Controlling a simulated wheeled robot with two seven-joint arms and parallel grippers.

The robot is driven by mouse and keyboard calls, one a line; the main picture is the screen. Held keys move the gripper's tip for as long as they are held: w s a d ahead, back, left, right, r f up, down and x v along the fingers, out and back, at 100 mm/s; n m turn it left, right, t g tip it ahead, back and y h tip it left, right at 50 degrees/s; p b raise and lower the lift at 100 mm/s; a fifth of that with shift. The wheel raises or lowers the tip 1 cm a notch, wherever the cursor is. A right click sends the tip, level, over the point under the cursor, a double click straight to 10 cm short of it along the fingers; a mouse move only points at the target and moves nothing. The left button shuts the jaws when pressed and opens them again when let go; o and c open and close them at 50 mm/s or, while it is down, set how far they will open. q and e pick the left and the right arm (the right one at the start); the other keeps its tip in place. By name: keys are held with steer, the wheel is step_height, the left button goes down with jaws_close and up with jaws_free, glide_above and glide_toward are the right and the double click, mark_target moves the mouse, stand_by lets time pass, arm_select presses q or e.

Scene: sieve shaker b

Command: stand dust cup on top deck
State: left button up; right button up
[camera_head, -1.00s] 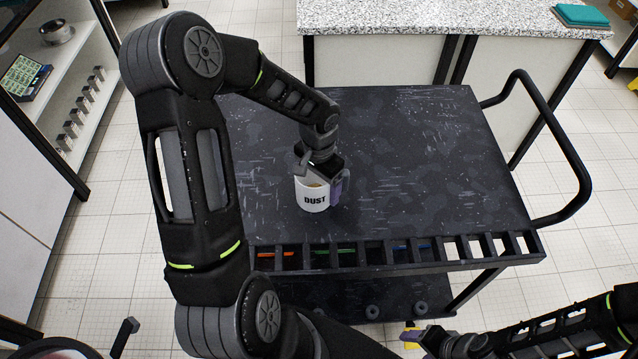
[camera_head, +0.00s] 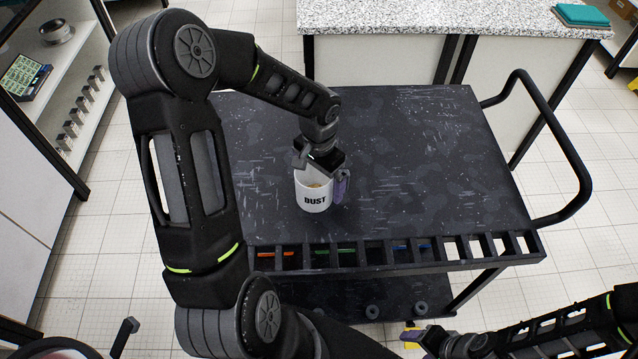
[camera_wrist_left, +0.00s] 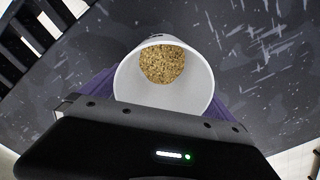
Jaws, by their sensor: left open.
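The white dust cup (camera_head: 313,199), lettered "DUST", stands upright on the dark top deck (camera_head: 430,150) of the cart, near its slotted front edge. In the left wrist view the cup (camera_wrist_left: 199,88) shows from above, with brown grainy dust (camera_wrist_left: 162,64) inside. My left gripper (camera_head: 322,178) is open at the cup, with one purple finger just right of it. In the left wrist view purple finger parts show on both sides of the cup; contact cannot be told. My right gripper (camera_head: 425,336) is low at the right, its jaws unclear.
A row of slots (camera_head: 375,254) with orange, green and blue marks runs along the cart's front edge. A black handle (camera_head: 575,165) curves out at the right. The deck right of the cup is clear. A speckled counter (camera_head: 430,18) stands behind, shelves (camera_head: 75,75) at the left.

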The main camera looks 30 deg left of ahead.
arm_select(q)
step_height(320, 180, up, 10)
stand_by(0.3)
stand_by(0.6)
